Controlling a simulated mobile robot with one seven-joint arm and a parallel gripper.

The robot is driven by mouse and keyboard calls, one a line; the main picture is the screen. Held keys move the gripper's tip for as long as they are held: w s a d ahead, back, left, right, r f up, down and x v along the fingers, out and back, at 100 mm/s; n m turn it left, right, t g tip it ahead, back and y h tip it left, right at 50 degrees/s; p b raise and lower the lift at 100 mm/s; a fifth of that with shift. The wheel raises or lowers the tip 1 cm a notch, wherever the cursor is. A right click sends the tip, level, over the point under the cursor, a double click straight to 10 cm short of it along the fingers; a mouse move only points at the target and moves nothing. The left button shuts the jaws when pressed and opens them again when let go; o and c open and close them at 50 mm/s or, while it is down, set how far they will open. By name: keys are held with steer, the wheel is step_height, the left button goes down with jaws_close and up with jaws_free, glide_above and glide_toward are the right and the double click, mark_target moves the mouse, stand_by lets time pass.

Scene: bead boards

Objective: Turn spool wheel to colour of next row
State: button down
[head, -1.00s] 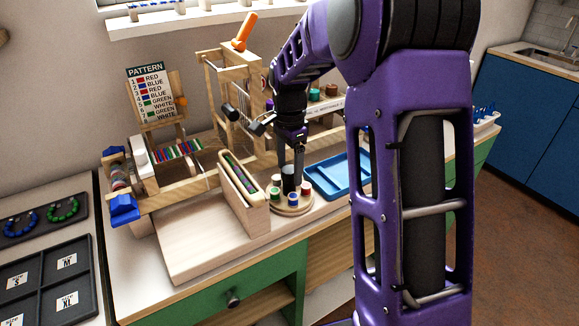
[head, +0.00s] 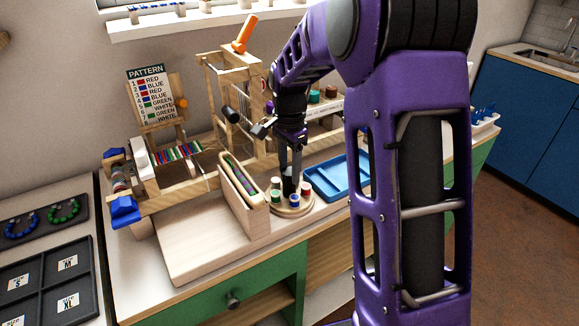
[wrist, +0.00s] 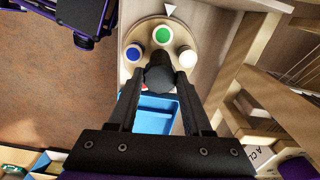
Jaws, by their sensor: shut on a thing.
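The spool wheel (head: 300,210) is a round wooden disc on the bench, with coloured spools around a dark central knob (wrist: 159,76). My gripper (head: 290,183) points down and is shut on this knob. In the wrist view the green spool (wrist: 162,35) lies nearest a white pointer (wrist: 170,10). The blue spool (wrist: 133,53) is to its left and a white spool (wrist: 187,58) to its right. The head view also shows a red-topped spool (head: 306,187). The pattern card (head: 150,95) lists red, blue, red, blue, green, white, green, white.
A wooden loom with woven coloured beads (head: 178,153) stands at the left. A narrow wooden holder (head: 245,200) is close beside the wheel's left. A blue tray (head: 340,177) lies to its right. A wooden frame (head: 225,75) rises behind. Bare board lies front left.

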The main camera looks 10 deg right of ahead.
steer(key=n+p, duration=0.2)
steer(key=n, duration=0.4)
steer(key=shift+r+n+p, duration=0.1)
steer(key=shift+n+p, duration=0.25)
steer(key=shift+n, duration=0.05)
steer(key=n+p, duration=0.1)
steer(key=n, duration=0.5)
steer(key=shift+p, duration=0.4)
steer(key=shift+n, duration=0.3)
steer(key=shift+c, duration=1.6)
jaws_free()
step_height(320, 180, up, 17)
steer(key=p, duration=0.2)
steer(key=shift+r, duration=0.15)
steer(key=shift+a, duration=0.1)
